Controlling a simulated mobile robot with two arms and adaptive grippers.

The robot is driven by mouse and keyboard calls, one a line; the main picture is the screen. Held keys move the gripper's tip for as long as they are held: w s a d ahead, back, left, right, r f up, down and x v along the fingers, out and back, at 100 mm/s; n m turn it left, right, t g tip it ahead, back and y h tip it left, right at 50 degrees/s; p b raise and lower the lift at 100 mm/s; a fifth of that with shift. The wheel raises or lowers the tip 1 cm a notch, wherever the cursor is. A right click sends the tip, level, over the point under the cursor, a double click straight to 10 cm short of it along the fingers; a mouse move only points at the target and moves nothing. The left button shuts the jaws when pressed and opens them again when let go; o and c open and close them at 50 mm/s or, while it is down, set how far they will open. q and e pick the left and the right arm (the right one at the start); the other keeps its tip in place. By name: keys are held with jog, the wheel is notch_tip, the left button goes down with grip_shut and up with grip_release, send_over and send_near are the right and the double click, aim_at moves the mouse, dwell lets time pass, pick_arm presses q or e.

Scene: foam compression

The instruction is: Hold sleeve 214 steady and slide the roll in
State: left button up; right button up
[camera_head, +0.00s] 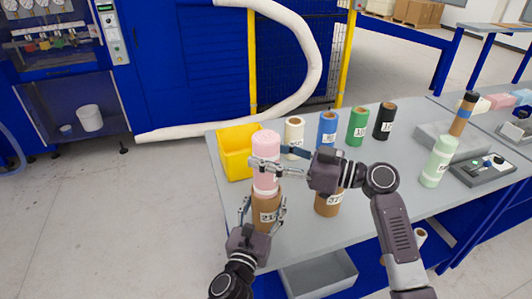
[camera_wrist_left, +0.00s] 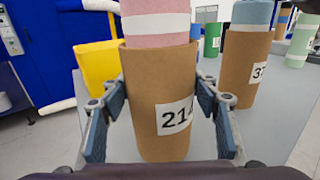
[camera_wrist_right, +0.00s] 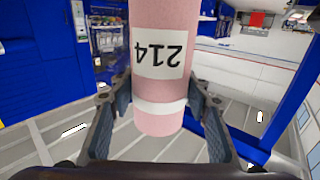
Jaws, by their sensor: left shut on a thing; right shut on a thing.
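The brown sleeve 214 (camera_head: 266,215) stands upright near the table's left front edge; its label shows in the left wrist view (camera_wrist_left: 175,118). My left gripper (camera_head: 262,212) is shut around it, one finger on each side. The pink roll (camera_head: 265,145) is upright above the sleeve, in line with it. In the left wrist view the roll (camera_wrist_left: 160,25) meets the sleeve's mouth, and its lower end is hidden by the rim. My right gripper (camera_head: 267,166) is shut on the roll from the right; the roll's 214 label appears upside down in the right wrist view (camera_wrist_right: 160,50).
A yellow bin (camera_head: 236,160) stands close behind the sleeve. Another brown sleeve (camera_head: 327,205) stands to its right, partly behind my right gripper. Cream (camera_head: 293,135), blue (camera_head: 327,130), green (camera_head: 357,127) and black (camera_head: 384,122) rolls line the back. A pale green roll (camera_head: 438,160) stands right.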

aim_at(266, 181)
jog(key=shift+f, duration=0.15)
jog(key=shift+f, duration=1.65)
jog(key=shift+f, duration=0.45)
jog(key=shift+f, duration=1.5)
jog(key=shift+f, duration=0.45)
